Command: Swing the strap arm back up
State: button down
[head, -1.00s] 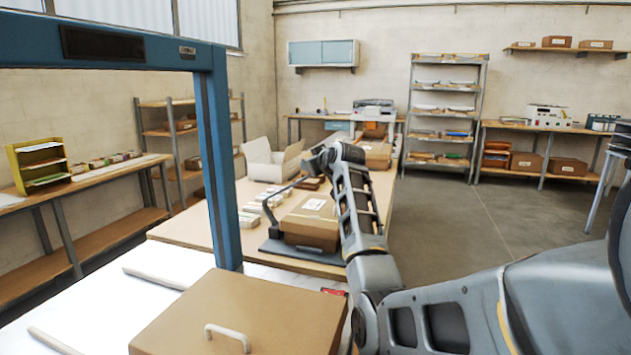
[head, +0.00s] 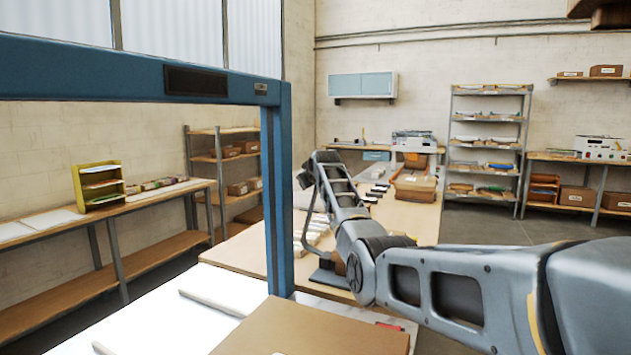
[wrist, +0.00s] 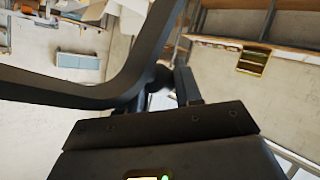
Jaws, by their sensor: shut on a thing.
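The strap arm (head: 305,232) is a thin dark bent bar. It rises from a dark base plate (head: 330,279) on the long wooden table, just right of the blue upright. My gripper (head: 304,180) is at its upper end, with my forearm partly in front. In the wrist view the strap arm (wrist: 95,92) is a thick dark bar, bent near the middle and running out at the left and top. My gripper (wrist: 160,88) is shut on it there; the exact contact is hard to see. The carton at the base plate is mostly hidden behind my arm.
A blue frame (head: 277,190) stands close to the left of the strap arm. A brown box (head: 310,330) lies on the white surface in front. Small stacks (head: 318,235) and cartons (head: 414,185) lie along the long table.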

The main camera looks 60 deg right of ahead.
jog(key=shift+w+f+g, duration=0.3)
jog(key=shift+w, duration=0.45)
jog(key=c, duration=0.9)
grip_release()
jog(key=shift+f, duration=0.1)
jog(key=shift+o, duration=0.2)
jog(key=shift+a, duration=0.1)
jog(key=b+v, duration=0.1)
jog(key=v, duration=0.6)
jog(key=shift+s+a, duration=0.25)
